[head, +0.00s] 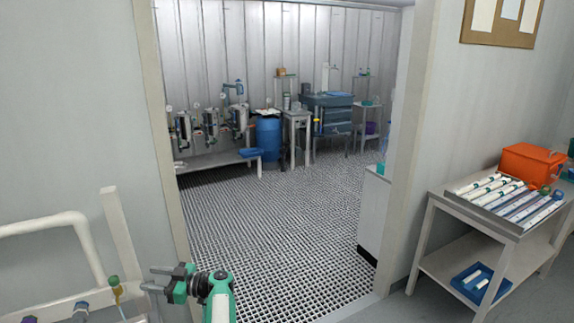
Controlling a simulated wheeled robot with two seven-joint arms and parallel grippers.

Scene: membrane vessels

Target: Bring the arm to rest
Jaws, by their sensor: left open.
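My left gripper (158,280) shows at the lower left of the head view, at the end of my green and white arm. My right gripper is not in this view.
A doorway opens onto a grating floor (275,225). Beyond it stand a blue barrel (268,137) and a blue cart (330,115). At right, a metal table (475,213) holds white tubes and an orange case (528,162). A white pipe (45,226) is at left.

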